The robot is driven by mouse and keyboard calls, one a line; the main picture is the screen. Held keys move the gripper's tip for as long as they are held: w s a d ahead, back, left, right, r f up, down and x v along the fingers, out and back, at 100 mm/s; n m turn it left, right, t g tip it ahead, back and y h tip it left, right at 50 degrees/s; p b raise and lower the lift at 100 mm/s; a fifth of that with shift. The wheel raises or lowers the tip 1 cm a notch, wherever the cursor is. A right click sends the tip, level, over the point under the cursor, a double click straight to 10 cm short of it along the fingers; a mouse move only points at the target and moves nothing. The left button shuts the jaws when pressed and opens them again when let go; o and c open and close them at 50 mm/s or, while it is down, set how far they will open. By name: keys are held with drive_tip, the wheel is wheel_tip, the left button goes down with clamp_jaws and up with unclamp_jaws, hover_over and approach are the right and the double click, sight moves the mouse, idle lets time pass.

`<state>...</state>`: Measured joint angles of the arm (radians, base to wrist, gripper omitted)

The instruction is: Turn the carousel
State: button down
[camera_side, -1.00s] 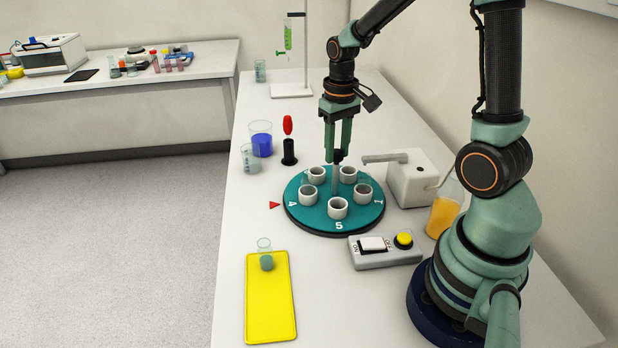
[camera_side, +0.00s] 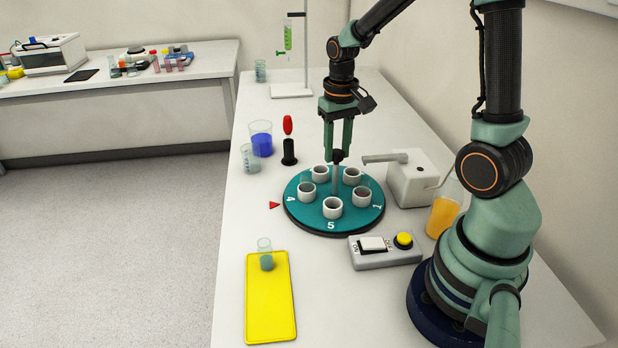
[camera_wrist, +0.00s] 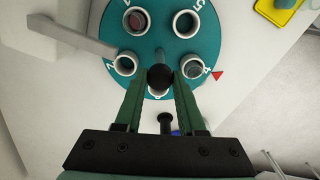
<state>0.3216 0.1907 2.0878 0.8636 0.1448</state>
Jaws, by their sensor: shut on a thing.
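The teal round carousel (camera_side: 310,222) stands on the white bench, with several white cup holders around a central post (camera_side: 336,178) topped by a dark knob. It also shows in the wrist view (camera_wrist: 160,45). My gripper (camera_side: 337,152) points down and is shut on the dark knob (camera_wrist: 160,77), which sits between the green fingertips. A red pointer (camera_side: 274,206) lies at the left rim, close to the number 4; the number 5 faces the front. One holder (camera_wrist: 136,20) has dark reddish contents in the wrist view.
A white dispenser (camera_side: 415,182) reaches its spout toward the carousel's back right. A switch box (camera_side: 385,252) stands in front, and a yellow mat (camera_side: 270,310) with a small vial lies front left. Beakers (camera_side: 261,142) and a red-topped black stand (camera_side: 289,150) are behind left.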

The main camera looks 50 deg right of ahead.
drive_tip(key=shift+r+m, duration=0.1)
drive_tip(key=shift+m, duration=15.7)
